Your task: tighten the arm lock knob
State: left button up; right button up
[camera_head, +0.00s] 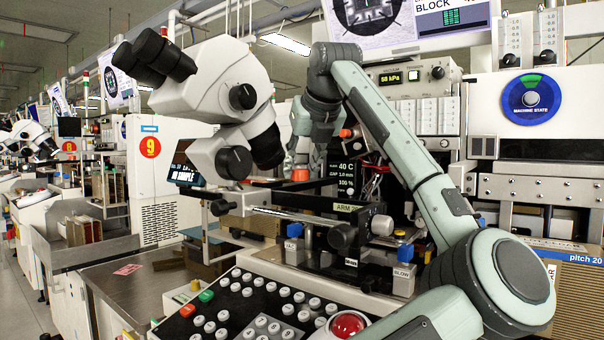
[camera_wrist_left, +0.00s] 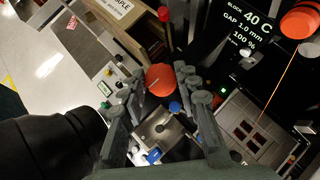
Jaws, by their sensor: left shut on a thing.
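The arm lock knob, an orange-red round knob, shows between my fingertips in the left wrist view (camera_wrist_left: 160,77) and just below my gripper in the head view (camera_head: 300,174). It carries a light line across its face. My left gripper (camera_head: 301,157) reaches down to it from above, behind the microscope. In the left wrist view the grey fingers of this gripper (camera_wrist_left: 161,86) stand on both sides of the knob and are shut on it. Which way the knob has turned cannot be told. My right gripper is in neither view.
The white microscope (camera_head: 215,85) stands close left of my gripper. The black display (camera_head: 347,172) is just right of the knob. Another orange knob (camera_wrist_left: 300,20) shows at the upper right of the wrist view. A keypad panel (camera_head: 250,310) with a red button (camera_head: 347,324) lies in front.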

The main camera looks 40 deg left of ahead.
pick_arm(q)
jog(key=shift+m, duration=0.3)
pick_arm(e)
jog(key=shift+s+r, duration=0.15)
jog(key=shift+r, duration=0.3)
pick_arm(q)
jog(key=o, duration=1.2)
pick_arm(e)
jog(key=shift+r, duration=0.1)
